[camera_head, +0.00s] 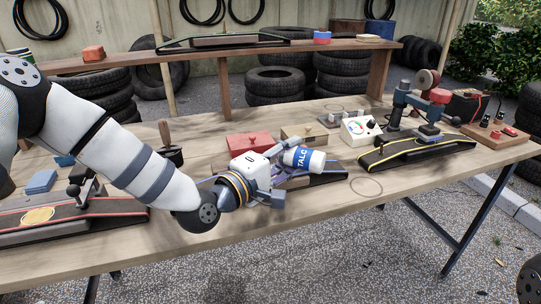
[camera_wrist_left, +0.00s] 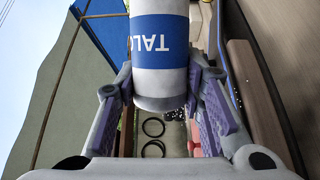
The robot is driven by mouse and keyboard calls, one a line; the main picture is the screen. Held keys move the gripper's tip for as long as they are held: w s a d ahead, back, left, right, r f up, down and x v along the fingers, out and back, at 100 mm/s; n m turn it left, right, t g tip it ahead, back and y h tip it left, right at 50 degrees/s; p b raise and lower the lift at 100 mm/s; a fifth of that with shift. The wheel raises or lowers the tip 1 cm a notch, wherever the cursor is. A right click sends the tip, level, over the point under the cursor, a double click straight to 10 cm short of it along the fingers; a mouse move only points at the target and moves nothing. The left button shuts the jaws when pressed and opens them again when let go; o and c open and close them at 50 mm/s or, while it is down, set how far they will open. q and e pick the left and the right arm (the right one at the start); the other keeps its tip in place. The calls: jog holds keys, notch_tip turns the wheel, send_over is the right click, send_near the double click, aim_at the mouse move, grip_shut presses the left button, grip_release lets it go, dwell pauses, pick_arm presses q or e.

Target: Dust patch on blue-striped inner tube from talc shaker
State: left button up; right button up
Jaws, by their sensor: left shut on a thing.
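My left gripper (camera_head: 282,172) is shut on the talc shaker (camera_head: 305,160), a white bottle with a blue TALC band. It holds the shaker tilted well over, above the middle of the table. In the left wrist view the shaker (camera_wrist_left: 160,85) sits between the two purple-padded fingers. A dark inner tube (camera_head: 328,178) lies on a stand below and behind the gripper; the gripper and shaker hide much of it. I cannot make out its patch, and its blue stripe shows only in part. My right gripper is not in view.
A red box (camera_head: 249,142) stands behind the gripper. A yellow-striped tube (camera_head: 415,150) lies to the right, a red-striped tube (camera_head: 85,218) to the left. A gauge box (camera_head: 360,130) and a clamp post (camera_head: 398,105) stand at the back right. The front table edge is clear.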

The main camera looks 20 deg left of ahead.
pick_arm(q)
jog(key=r+m, duration=0.1)
jog(key=m, duration=0.1)
jog(key=d+m+g+h, duration=0.1)
jog(key=shift+s+r+m, duration=0.15)
jog(key=shift+r+m, duration=0.2)
jog(key=shift+m, duration=0.05)
jog(key=m, duration=0.1)
jog(key=m+g, duration=0.1)
jog(key=m, duration=0.1)
jog(key=shift+r+p, duration=0.3)
jog(key=shift+p, duration=0.1)
jog(key=a+r+m+g+p, duration=0.1)
jog(key=a+r+m, duration=0.2)
jog(key=r+m, duration=0.3)
jog(key=w+a+r+m+y+p, duration=0.1)
jog(key=a+r+m, duration=0.3)
jog(key=r+m, duration=0.2)
notch_tip(320, 180, up, 2)
jog(key=shift+r+g, duration=0.1)
jog(key=shift+g, duration=0.3)
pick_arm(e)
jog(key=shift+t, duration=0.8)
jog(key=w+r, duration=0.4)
pick_arm(q)
jog(key=shift+w, duration=0.1)
